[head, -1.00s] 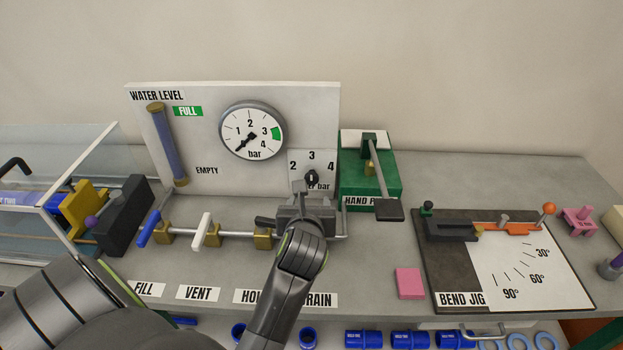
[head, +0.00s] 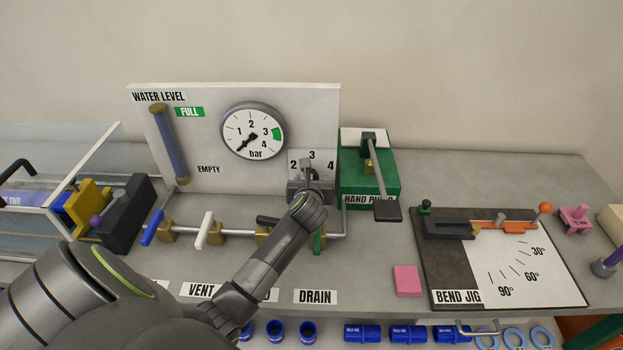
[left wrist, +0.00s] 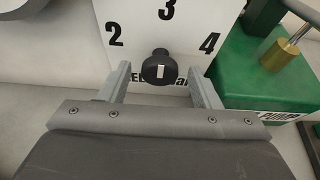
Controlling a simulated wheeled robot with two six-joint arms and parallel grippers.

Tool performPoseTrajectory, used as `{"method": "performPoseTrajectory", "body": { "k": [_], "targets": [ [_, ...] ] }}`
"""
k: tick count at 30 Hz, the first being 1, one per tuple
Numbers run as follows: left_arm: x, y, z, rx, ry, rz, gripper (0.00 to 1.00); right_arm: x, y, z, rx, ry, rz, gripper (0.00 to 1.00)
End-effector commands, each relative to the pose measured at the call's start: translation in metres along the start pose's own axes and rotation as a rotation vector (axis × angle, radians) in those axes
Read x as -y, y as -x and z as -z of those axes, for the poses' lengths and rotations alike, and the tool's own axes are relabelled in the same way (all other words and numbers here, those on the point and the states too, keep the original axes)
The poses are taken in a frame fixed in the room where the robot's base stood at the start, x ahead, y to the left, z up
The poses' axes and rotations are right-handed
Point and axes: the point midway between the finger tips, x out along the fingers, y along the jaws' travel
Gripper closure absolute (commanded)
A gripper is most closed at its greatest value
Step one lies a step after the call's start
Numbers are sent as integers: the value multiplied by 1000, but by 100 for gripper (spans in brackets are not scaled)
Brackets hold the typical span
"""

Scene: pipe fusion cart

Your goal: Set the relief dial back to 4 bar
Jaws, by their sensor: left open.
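The relief dial is a black knob (left wrist: 159,68) on a white plate marked 2, 3 and 4 (left wrist: 182,32). Its white mark stands about upright, toward the 3, in the left wrist view. My left gripper (left wrist: 161,80) is open, with one finger on each side of the knob and visible gaps to it. In the head view my left gripper (head: 310,176) covers the knob, while the plate's numbers (head: 312,156) show above it. My right gripper is in neither view.
A round bar gauge (head: 253,131) is on the board, its needle at the lower left. Valve handles, including a white one (head: 204,230), line the pipe below. The green hand pump (head: 370,185) stands close at right; the bend jig (head: 500,262) lies farther right.

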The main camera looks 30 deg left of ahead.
Motion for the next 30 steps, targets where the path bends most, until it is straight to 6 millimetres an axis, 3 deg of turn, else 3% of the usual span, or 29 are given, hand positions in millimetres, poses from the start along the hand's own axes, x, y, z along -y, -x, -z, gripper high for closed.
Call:
{"method": "performPoseTrajectory", "body": {
  "k": [12, 22, 30],
  "targets": [
    [0, -6, 0, 0, 0, 0, 43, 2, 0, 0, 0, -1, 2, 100],
    [0, -6, 0, 0, 0, 0, 86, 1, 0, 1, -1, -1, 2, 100],
    [0, -5, 0, -2, -24, -10, 87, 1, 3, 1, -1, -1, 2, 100]
  ]
}}
